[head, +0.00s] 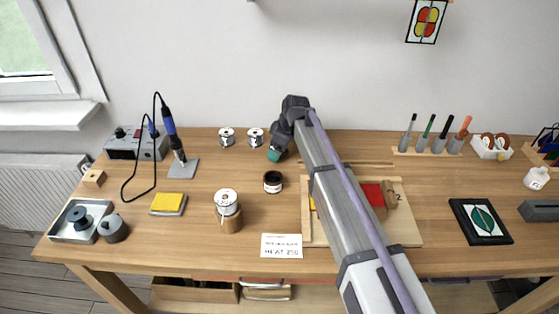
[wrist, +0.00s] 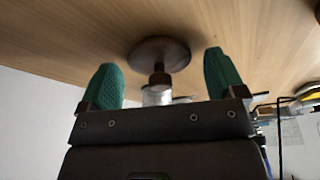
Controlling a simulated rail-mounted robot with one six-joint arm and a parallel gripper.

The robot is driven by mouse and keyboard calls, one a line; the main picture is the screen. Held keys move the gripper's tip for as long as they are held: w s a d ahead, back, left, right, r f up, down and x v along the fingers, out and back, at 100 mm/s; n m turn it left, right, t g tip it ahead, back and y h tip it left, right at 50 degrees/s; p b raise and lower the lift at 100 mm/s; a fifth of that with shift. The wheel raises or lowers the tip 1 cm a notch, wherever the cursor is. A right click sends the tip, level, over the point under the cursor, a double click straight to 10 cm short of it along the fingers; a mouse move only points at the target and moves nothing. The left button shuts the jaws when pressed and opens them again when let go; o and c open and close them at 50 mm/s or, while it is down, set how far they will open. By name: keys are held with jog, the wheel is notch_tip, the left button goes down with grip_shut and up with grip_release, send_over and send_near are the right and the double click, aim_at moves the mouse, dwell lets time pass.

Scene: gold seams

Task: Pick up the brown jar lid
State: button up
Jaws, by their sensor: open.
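The brown jar lid (wrist: 158,54) is a dark round disc with a knob, seen in the wrist view against the wooden table top. My gripper (wrist: 163,75) is open, with one green fingertip on each side of the lid's knob in the picture. No contact with the lid shows.
Two silver solder spools (head: 241,138) stand just left of my gripper. A yellow sponge (head: 169,203) and a soldering iron (head: 172,130) are at left. A wooden board (head: 408,232) lies partly under my arm.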

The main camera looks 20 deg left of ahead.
jog(key=shift+r, duration=0.15)
jog(key=shift+c, duration=0.2)
jog(key=c, duration=1)
